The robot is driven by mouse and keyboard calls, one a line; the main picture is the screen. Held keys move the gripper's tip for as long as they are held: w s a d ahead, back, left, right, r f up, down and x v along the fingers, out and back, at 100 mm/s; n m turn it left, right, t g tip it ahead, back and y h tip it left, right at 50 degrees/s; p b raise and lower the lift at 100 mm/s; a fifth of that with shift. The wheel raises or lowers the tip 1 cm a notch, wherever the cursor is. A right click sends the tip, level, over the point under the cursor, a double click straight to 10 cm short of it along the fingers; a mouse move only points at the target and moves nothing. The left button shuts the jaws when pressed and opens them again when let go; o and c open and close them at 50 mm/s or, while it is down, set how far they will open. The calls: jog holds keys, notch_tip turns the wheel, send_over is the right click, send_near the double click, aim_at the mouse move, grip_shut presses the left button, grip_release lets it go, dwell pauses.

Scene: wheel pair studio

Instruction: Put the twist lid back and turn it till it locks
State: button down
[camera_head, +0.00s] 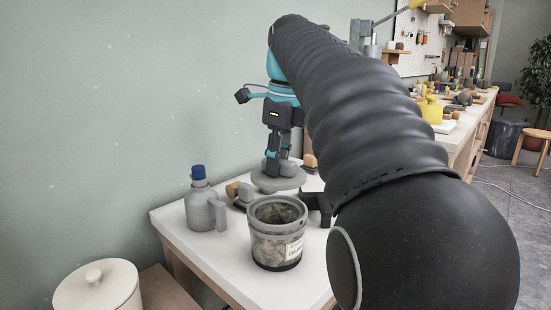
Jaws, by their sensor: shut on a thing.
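My gripper (278,158) points down and is shut on the knob of a round grey lid (279,183). The lid shows beyond the open jar and higher in the picture, apart from its rim. I cannot tell how high it is above the table. The jar (268,248) stands upright on the white table, with a grey rim, a mottled body and a pale label. Its mouth is uncovered and its inside shows. My arm hides the table to the right of the jar.
A grey jug with a blue cap (201,205) stands left of the jar. Small blocks (240,191) lie behind the jar, and a dark object (316,205) is close on its right. A cream lidded pot (98,290) is at lower left. The white tabletop (222,268) is bare in front.

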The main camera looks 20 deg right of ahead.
jog(key=shift+w+a, duration=0.1)
jog(key=shift+f, duration=0.25)
notch_tip(320, 180, down, 5)
jog(key=b, duration=0.3)
jog(key=shift+b, duration=0.3)
jog(key=shift+p, duration=0.6)
dwell(0.5)
jog(key=shift+f, duration=0.35)
jog(key=shift+f+b, duration=0.7)
jog(key=shift+f, duration=0.1)
dwell(0.6)
